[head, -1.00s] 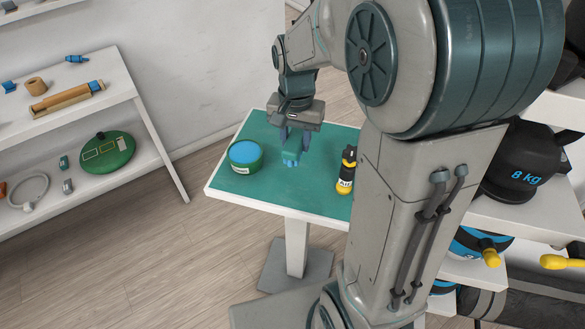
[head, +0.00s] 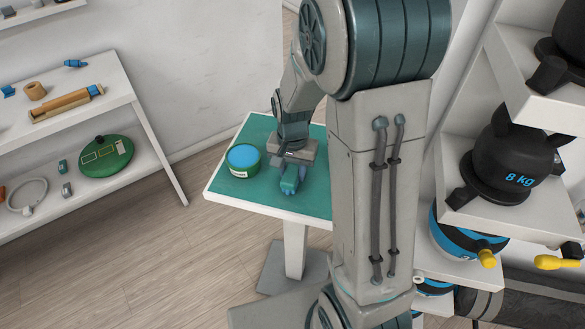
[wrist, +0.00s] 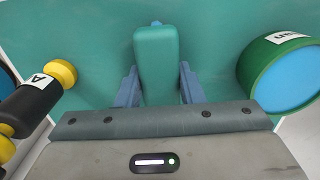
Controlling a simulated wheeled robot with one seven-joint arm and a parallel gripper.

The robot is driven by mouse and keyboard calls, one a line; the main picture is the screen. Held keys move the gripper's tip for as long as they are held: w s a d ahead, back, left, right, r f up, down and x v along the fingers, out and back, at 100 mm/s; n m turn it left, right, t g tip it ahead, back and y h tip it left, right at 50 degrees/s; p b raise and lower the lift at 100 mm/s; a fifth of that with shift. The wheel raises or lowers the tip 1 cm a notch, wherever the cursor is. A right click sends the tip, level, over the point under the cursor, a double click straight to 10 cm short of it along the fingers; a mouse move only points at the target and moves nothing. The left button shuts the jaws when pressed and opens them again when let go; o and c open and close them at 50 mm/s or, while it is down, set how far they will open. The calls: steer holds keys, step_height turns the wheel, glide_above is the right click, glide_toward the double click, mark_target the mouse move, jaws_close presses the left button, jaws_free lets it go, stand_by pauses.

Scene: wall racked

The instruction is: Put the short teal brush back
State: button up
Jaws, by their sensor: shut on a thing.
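The short teal brush (head: 289,181) is in my gripper (head: 288,172), over the near part of the green table top (head: 225,192). In the wrist view the brush (wrist: 157,62) is a rounded teal block standing out between the blue fingers of my gripper (wrist: 160,85), with a small blue tip at its far end. The fingers are shut on its sides. I cannot tell whether the brush touches the table.
A green tin with a blue top (head: 244,160) stands on the table, left of my gripper. Shelves with several things stand left (head: 95,128) and right (head: 510,210). My arm hides the table's right part.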

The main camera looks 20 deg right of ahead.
mark_target(292, 169)
steer(key=shift+f, duration=0.15)
steer(key=shift+f, duration=0.15)
steer(key=o, duration=1)
steer(key=shift+o, duration=0.2)
step_height(292, 169, up, 14)
steer(key=b, duration=0.2)
steer(key=s+n+t, duration=0.3)
steer(key=s+n, duration=0.3)
steer(key=s, duration=0.8)
steer(key=shift+s+r+n, duration=0.2)
steer(key=shift+s+n, duration=0.05)
steer(key=shift+n, duration=0.05)
